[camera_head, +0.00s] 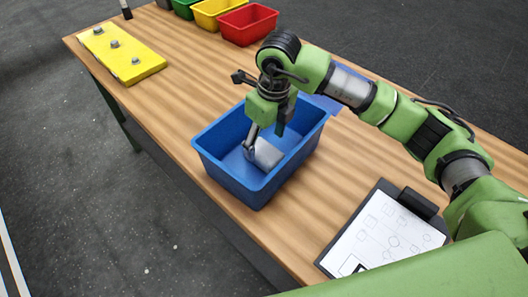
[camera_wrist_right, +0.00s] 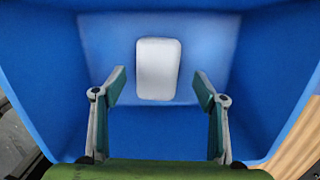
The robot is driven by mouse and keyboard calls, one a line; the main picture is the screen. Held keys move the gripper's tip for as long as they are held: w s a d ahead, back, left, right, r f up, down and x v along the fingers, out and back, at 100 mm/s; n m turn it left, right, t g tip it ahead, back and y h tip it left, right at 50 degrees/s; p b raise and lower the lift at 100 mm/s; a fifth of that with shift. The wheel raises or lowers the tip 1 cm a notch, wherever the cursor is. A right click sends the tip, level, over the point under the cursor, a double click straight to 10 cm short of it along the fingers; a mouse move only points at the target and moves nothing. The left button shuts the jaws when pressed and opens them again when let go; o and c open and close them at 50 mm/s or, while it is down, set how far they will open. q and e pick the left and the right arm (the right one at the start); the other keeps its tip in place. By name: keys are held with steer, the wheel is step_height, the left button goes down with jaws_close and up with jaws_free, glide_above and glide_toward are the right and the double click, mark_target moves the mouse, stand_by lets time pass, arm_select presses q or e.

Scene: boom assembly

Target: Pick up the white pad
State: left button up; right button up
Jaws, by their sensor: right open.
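The white pad (camera_head: 268,155) lies flat on the floor of the blue bin (camera_head: 230,178) on the table. In the right wrist view the pad (camera_wrist_right: 158,68) is a white rounded rectangle, upright in the picture and near the bin's far wall. My right gripper (camera_head: 265,141) reaches down into the bin over the pad and partly hides it. In the wrist view the two fingers of the gripper (camera_wrist_right: 160,88) are spread wide, with nothing between them but the lower part of the pad beyond. My left gripper is out of view.
The bin's walls (camera_wrist_right: 55,70) surround the gripper. A clipboard with a drawing (camera_head: 385,235) lies at the table's near right. A yellow plate with several knobs (camera_head: 120,55) is at the far left. Red (camera_head: 248,25) and yellow (camera_head: 216,12) bins stand at the back.

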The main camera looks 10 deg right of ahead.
mark_target(264, 150)
step_height(264, 150, down, 4)
steer(key=shift+s+a+r+p, duration=0.15)
steer(key=shift+r+p, duration=0.05)
steer(key=shift+p, duration=0.4)
steer(key=shift+f, duration=0.35)
steer(key=c, duration=1.2)
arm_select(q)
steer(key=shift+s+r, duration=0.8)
arm_select(e)
steer(key=shift+r, duration=0.25)
step_height(264, 150, up, 8)
steer(key=shift+r+b, duration=0.25)
steer(key=shift+b, duration=0.95)
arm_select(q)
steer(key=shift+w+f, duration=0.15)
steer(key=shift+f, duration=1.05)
arm_select(e)
steer(key=shift+r, duration=0.6)
